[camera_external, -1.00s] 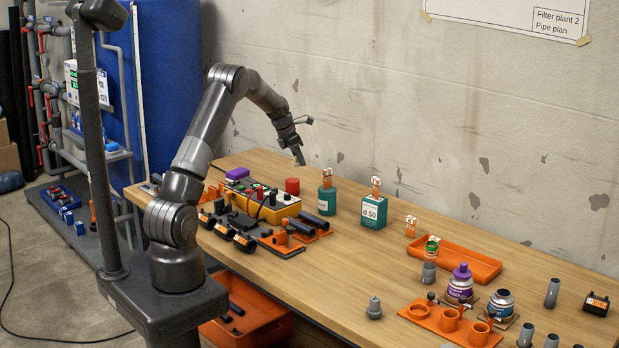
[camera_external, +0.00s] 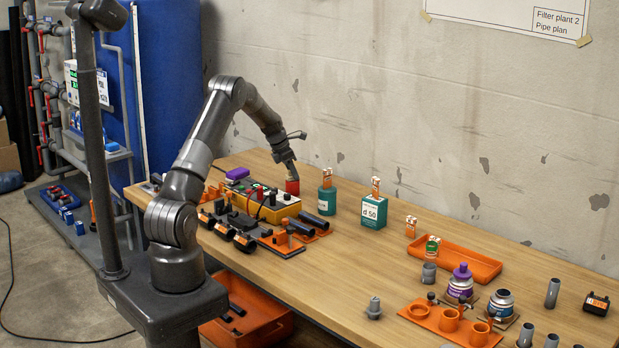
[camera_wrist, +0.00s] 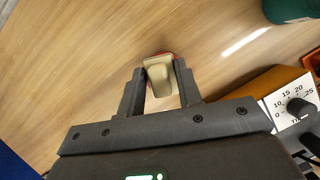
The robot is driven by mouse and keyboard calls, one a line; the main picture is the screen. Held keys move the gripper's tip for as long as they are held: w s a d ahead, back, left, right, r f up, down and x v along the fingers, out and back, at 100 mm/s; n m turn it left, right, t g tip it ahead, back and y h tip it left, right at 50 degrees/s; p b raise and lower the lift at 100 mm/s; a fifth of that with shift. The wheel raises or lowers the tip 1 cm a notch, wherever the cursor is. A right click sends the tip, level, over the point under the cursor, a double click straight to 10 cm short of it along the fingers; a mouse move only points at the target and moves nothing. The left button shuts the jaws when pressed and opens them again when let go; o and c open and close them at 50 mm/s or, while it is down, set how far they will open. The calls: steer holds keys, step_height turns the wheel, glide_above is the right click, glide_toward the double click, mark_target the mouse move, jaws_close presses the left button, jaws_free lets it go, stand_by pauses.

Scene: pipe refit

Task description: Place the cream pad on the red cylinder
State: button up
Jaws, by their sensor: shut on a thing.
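My gripper (camera_external: 289,176) is low over the red cylinder (camera_external: 292,188), which stands on the table behind the yellow control box. In the wrist view my gripper (camera_wrist: 160,82) is shut on the cream pad (camera_wrist: 159,76), with a finger on each side of it. A thin red edge of the cylinder (camera_wrist: 168,55) shows just beyond the pad, so the pad is over the cylinder. Whether they touch cannot be told. In the external view the pad is too small to make out between the fingers.
The yellow control box (camera_external: 264,208) with knobs is close by, in front of the cylinder. A green bottle (camera_external: 327,201) and a green box (camera_external: 374,213) stand to the right. An orange tray (camera_external: 470,262) lies farther right. Bare wooden table (camera_external: 345,255) lies in front of the bottles.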

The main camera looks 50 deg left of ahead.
steer(key=o, duration=0.9)
steer(key=shift+f, duration=0.1)
steer(key=shift+o, duration=0.2)
steer(key=v, duration=1.2)
steer(key=s+d+r+m, duration=0.7)
steer(key=d+r, duration=0.3)
steer(key=d, duration=0.1)
steer(key=s+d+r+m+y, duration=0.1)
steer(key=s+d+r+m, duration=0.3)
steer(key=s+d+m, duration=0.55)
steer(key=s+d+r+m, duration=0.3)
steer(key=s+d+m, duration=0.3)
steer(key=s, duration=0.6)
steer(key=s+d+f+m+t, duration=0.1)
steer(key=s+d+f+m, duration=0.2)
steer(key=s+m, duration=0.6)
steer(key=shift+s+d+f+y, duration=0.25)
steer(key=shift+s+y, duration=0.15)
steer(key=shift+s, duration=0.7)
